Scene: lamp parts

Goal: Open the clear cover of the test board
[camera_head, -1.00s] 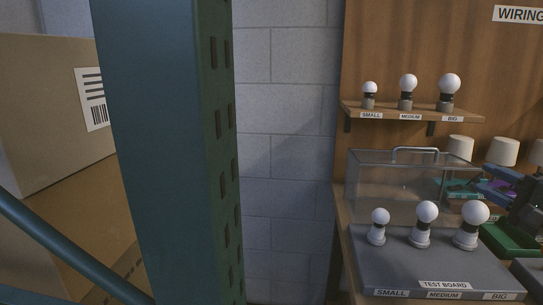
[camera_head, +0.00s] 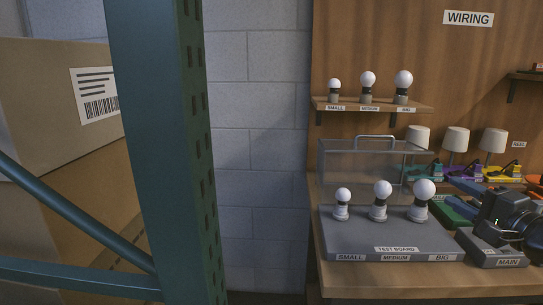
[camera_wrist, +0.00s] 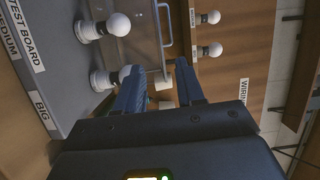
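The grey test board (camera_head: 335,238) lies on the bench at the right and holds three white bulbs in a row. The clear cover (camera_head: 347,170) stands raised behind the bulbs, with its metal handle (camera_head: 375,137) along the top. The bulbs look uncovered in front of it. In the wrist view the handle (camera_wrist: 158,35) shows beyond the fingertips, and the board (camera_wrist: 52,70) is at the left. My gripper (camera_wrist: 160,66) is open, with nothing visible between its fingers. In the head view my gripper (camera_head: 452,181) is right of the cover, apart from its handle.
A shelf (camera_head: 425,106) with three bulbs is above the cover. Lamps on coloured bases, including a yellow base (camera_head: 500,172), stand behind my arm. The grey MAIN block (camera_head: 495,257) is at the bench's right front. A green rack post (camera_head: 160,150) and boxes (camera_head: 60,110) fill the left.

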